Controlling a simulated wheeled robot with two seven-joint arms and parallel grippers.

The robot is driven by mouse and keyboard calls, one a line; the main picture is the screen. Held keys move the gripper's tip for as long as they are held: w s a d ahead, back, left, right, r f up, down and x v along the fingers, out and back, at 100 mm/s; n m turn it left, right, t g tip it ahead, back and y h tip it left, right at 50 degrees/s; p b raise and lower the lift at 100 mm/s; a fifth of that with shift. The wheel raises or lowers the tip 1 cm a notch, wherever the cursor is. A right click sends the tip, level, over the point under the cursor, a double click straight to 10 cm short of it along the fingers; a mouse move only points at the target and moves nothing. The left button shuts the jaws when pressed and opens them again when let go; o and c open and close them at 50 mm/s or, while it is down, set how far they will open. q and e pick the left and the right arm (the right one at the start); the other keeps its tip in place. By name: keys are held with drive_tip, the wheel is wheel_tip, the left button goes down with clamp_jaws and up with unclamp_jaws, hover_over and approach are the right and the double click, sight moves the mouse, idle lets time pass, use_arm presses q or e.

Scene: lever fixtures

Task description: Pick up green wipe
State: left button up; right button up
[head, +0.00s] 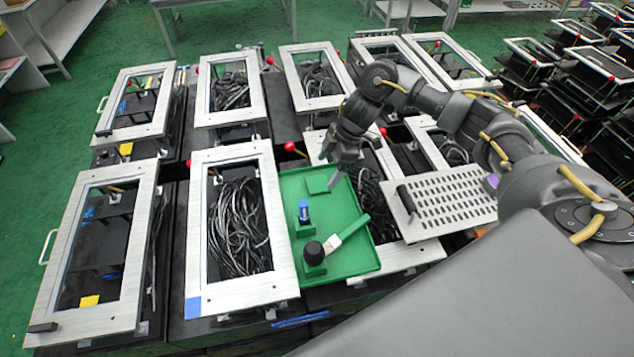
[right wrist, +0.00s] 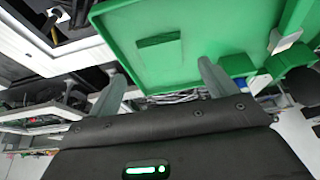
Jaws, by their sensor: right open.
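A green wipe (head: 319,184), a flat square, lies in the far part of a green tray (head: 362,262). The wipe also shows in the right wrist view (right wrist: 159,39), as a darker patch on the green tray (right wrist: 112,32). My right gripper (head: 337,168) is open and empty, at the tray's far right side and close to the wipe. In the right wrist view its two fingers (right wrist: 163,72) are spread apart below the wipe, with nothing between them. The exact height above the tray is hard to tell. My left gripper is not in view.
The tray also holds a blue-topped item (head: 304,208), a black round-topped item (head: 313,251) and a brush (head: 346,232). Metal-framed fixtures, such as one left of the tray (head: 199,262), surround it. A perforated plate (head: 446,205) is to the right. Red lever knobs (head: 290,146) stand nearby.

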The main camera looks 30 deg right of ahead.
sight(319, 183)
drive_tip(key=shift+d+f, duration=0.1)
drive_tip(key=shift+f, duration=0.05)
drive_tip(key=shift+s+a+f+p, duration=0.2)
drive_tip(key=shift+s+p, duration=0.1)
drive_tip(key=shift+p, duration=0.3)
drive_tip(key=x, duration=0.1)
drive_tip(key=p+x, duration=0.1)
drive_tip(key=x, duration=0.1)
drive_tip(key=shift+w+a+f, duration=0.2)
drive_tip(key=shift+a, duration=0.15)
drive_tip(key=shift+w+a+f, duration=0.1)
drive_tip(key=shift+f, duration=0.2)
drive_tip(key=shift+c, duration=0.4)
drive_tip(key=c, duration=0.7)
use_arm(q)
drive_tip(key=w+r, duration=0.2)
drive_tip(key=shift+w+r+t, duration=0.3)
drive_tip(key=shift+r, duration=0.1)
use_arm(e)
drive_tip(key=shift+c, duration=1.4)
